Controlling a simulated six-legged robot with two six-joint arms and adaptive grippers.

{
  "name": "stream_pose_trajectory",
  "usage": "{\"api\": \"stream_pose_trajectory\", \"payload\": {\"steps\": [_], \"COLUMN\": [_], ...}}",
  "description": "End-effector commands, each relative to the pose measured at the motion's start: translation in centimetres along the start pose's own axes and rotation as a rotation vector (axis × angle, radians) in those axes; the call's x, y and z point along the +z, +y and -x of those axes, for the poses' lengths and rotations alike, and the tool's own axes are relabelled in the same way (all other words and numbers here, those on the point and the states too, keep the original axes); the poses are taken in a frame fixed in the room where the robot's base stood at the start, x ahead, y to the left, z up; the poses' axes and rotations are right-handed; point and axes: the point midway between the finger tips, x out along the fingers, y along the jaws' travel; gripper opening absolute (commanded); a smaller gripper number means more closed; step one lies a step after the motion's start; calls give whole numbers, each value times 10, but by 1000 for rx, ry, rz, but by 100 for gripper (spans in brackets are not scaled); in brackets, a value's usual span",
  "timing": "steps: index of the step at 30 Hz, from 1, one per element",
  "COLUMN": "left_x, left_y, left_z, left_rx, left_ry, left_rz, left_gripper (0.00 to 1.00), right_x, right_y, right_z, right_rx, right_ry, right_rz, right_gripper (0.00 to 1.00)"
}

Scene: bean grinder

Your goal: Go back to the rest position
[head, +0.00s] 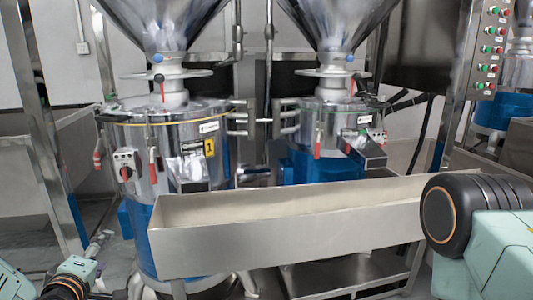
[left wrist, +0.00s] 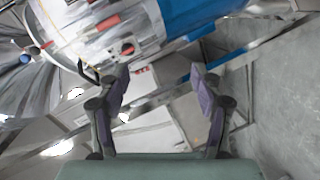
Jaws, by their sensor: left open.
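My left gripper (left wrist: 160,75) is open and empty in the left wrist view, its two fingers wide apart. In the head view the left gripper (head: 100,244) is small at the lower left, beside the left grinder (head: 160,140). That grinder is a shiny steel drum with a blue lower body, and it also shows tilted at the top of the left wrist view (left wrist: 130,35). The right gripper is out of view; only part of my right arm shows at the right edge of the head view.
A second grinder (head: 325,130) stands to the right. A long steel trough (head: 290,240) runs across the front of both. A control panel (head: 491,45) with red and green buttons is at the upper right. A slanted metal post (head: 45,150) stands at the left.

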Motion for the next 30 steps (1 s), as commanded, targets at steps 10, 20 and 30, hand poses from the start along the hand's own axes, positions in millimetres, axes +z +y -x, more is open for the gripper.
{"api": "stream_pose_trajectory", "payload": {"steps": [10,20,30], "left_x": [124,177,184], "left_y": [-130,-237,-266], "left_z": [95,259,314], "left_rx": [-396,-657,-716], "left_ry": [-537,-1096,-1239], "left_rz": [-662,-1047,-1114], "left_gripper": [66,66,66], "right_x": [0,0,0], "right_y": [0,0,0], "right_z": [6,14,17], "right_rx": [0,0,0], "right_ry": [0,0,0], "right_rz": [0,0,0], "right_gripper": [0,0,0]}}
